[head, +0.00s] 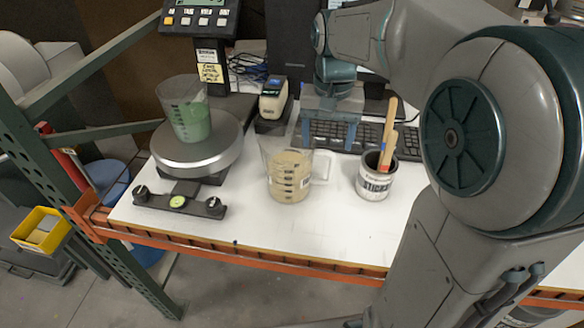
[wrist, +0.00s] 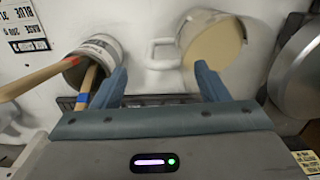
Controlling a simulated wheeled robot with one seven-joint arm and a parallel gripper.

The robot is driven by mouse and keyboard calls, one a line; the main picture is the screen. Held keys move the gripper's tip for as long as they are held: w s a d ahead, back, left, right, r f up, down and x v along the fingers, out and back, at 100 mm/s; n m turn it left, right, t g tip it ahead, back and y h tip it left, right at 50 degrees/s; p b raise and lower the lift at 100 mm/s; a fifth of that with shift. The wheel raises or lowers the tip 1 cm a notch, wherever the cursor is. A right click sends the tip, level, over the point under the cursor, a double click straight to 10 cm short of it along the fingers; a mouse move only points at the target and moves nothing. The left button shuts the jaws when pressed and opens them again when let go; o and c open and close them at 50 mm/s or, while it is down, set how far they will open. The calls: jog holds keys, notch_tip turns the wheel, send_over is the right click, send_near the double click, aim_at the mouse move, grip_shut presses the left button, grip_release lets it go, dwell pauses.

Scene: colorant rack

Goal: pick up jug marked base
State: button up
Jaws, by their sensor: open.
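A clear jug (head: 289,178) with beige contents and dark markings stands upright on the white table, its handle on the right. The word on it is too small to read. In the wrist view the jug (wrist: 214,45) is at the upper right, with its pale handle (wrist: 160,50) lying across the space ahead of my fingers. My gripper (head: 330,132) is open and empty, behind and above the handle in the head view. In the wrist view my gripper's fingers (wrist: 161,72) are apart; I cannot tell whether either touches the jug.
A white pot with wooden sticks (head: 376,180) stands right of the jug, close to one finger in the wrist view (wrist: 95,60). A scale (head: 198,148) bears a jug of green liquid (head: 188,112). A keyboard and a small device (head: 272,98) are behind.

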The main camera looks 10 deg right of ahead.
aim_at(326, 151)
jog(key=shift+w+f, duration=0.2)
jog(key=shift+f, duration=1.15)
jog(key=shift+w+f, duration=0.15)
jog(key=shift+f, duration=1.2)
grip_shut()
jog(key=shift+r, duration=0.25)
